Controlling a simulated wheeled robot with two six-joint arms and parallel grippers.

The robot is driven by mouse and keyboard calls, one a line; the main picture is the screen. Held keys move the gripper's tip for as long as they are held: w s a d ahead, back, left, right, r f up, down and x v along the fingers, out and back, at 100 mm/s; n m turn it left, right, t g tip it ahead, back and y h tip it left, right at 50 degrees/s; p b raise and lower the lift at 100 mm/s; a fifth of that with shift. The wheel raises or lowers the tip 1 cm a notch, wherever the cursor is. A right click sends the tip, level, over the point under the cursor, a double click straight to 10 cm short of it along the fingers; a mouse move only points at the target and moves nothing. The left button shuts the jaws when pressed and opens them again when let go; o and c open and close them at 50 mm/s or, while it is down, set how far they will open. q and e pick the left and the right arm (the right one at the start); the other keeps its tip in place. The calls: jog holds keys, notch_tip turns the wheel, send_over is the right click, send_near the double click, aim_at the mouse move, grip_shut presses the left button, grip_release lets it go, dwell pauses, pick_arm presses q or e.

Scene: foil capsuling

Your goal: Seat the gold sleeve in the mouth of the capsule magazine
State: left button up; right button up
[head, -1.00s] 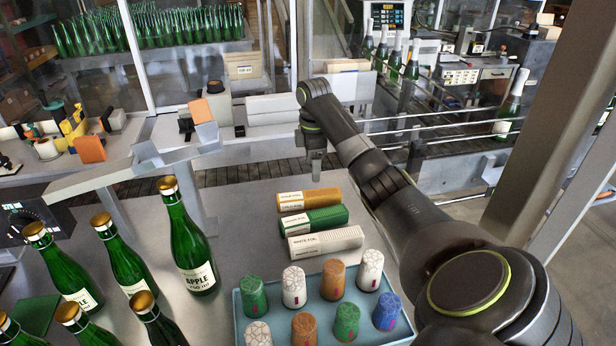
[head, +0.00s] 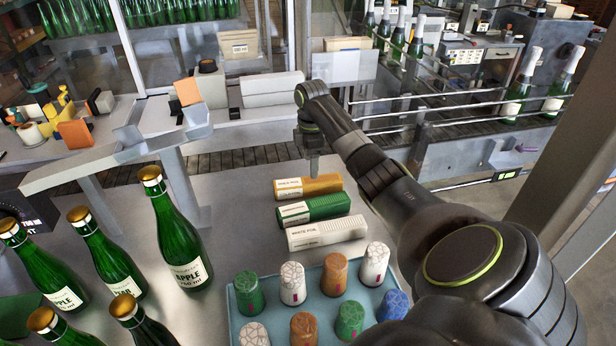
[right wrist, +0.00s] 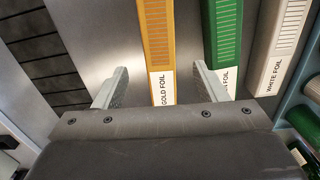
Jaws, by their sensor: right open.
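The gold sleeve (head: 309,186), labelled gold foil, lies on the grey table at the back of a row of three long sleeves. My right gripper (head: 313,172) is at its far side in the head view. In the right wrist view the open fingers (right wrist: 160,88) stand on either side of the gold sleeve (right wrist: 157,40), with gaps; nothing is held. A pale grey trough (head: 100,163) on a post stands at the left, with an orange plate behind it; I cannot tell for certain that it is the capsule magazine. My left gripper is out of view.
Green foil (head: 313,209) and white foil (head: 327,233) sleeves lie in front of the gold one. A blue tray (head: 240,312) of coloured capsules is nearer. Several gold-topped green bottles (head: 181,228) stand at the left. Table between bottles and sleeves is clear.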

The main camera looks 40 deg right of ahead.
aim_at(308, 181)
notch_tip(308, 181, down, 3)
jog(key=shift+s+r, duration=0.15)
jog(key=shift+a+f+p, duration=0.2)
jog(key=shift+f+p, duration=0.3)
jog(key=shift+p, duration=0.2)
jog(key=f, duration=0.1)
jog(key=f+p, duration=0.1)
jog(key=f, duration=0.1)
jog(key=shift+w+a+f, duration=0.1)
jog(key=shift+w+a, duration=0.05)
jog(key=shift+w, duration=0.2)
jog(key=shift+f, duration=0.55)
jog(key=shift+c, duration=0.4)
jog(key=c, duration=1)
